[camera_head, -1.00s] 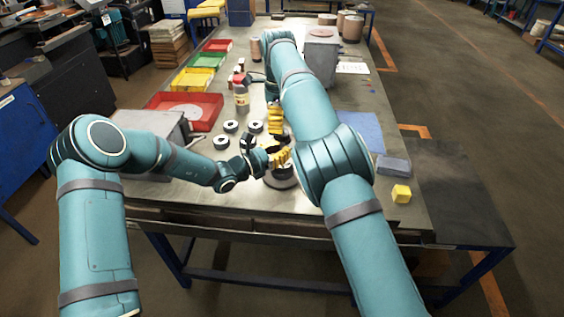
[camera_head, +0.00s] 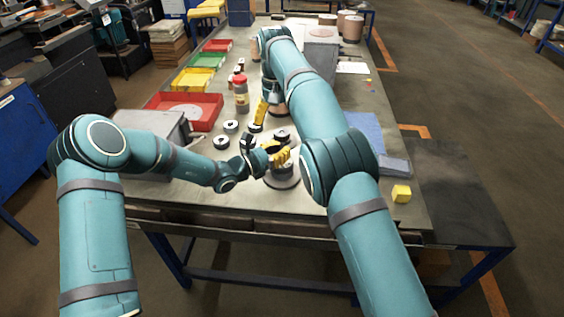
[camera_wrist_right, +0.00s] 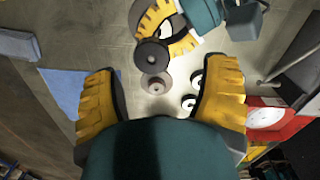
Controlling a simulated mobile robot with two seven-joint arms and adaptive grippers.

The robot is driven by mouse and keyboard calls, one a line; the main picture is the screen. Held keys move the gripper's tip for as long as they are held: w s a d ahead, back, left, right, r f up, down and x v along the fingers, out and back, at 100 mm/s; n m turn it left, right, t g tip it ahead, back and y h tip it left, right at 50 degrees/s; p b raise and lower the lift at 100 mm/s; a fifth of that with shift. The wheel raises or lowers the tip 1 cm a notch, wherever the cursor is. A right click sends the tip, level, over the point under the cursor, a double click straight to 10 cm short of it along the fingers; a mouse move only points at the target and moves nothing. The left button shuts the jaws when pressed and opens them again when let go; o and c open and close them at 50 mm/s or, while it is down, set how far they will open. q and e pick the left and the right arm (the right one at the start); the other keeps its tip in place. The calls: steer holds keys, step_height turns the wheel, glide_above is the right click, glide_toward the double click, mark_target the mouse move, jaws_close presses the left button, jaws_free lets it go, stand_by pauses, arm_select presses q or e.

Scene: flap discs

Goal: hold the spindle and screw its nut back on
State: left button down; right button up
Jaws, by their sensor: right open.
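The spindle (camera_head: 283,172) stands on a round grey base near the table's front edge. My left gripper (camera_head: 280,157) is shut around its upper part; its yellow fingers also show at the top of the right wrist view (camera_wrist_right: 170,32). My right gripper (camera_head: 261,116) is open and empty beyond the spindle. A dark round piece with a centre hole (camera_wrist_right: 152,55) lies between its fingers in the wrist view, with a smaller grey-brown round piece (camera_wrist_right: 155,85) beside it. I cannot tell which piece is the nut. The spindle's top is partly hidden by the left fingers.
A red tray (camera_head: 211,104) and other trays line the left side. A blue sheet (camera_head: 364,131), a grey block (camera_head: 393,165) and a yellow cube (camera_head: 401,193) are right.

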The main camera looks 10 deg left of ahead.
steer(key=n, duration=0.3)
steer(key=shift+r+n, duration=0.1)
steer(key=shift+n, duration=0.3)
steer(key=n, duration=0.5)
steer(key=shift+r, duration=0.2)
steer(key=n, duration=0.3)
steer(key=shift+r+n, duration=0.15)
steer(key=shift+n, duration=0.25)
steer(key=n, duration=0.3)
steer(key=shift+w+d+r+n, duration=0.1)
steer(key=shift+r+n, duration=0.05)
steer(key=shift+n, duration=0.15)
steer(key=n, duration=0.5)
steer(key=shift+d+r, duration=0.1)
steer(key=shift+r, duration=0.15)
steer(key=n, duration=0.8)
steer(key=shift+w+d+r+n, duration=0.15)
steer(key=shift+d+r+n, duration=0.15)
steer(key=shift+r, duration=0.1)
steer(key=n, duration=0.3)
steer(key=shift+r+n, duration=0.15)
steer(key=shift+n, duration=0.15)
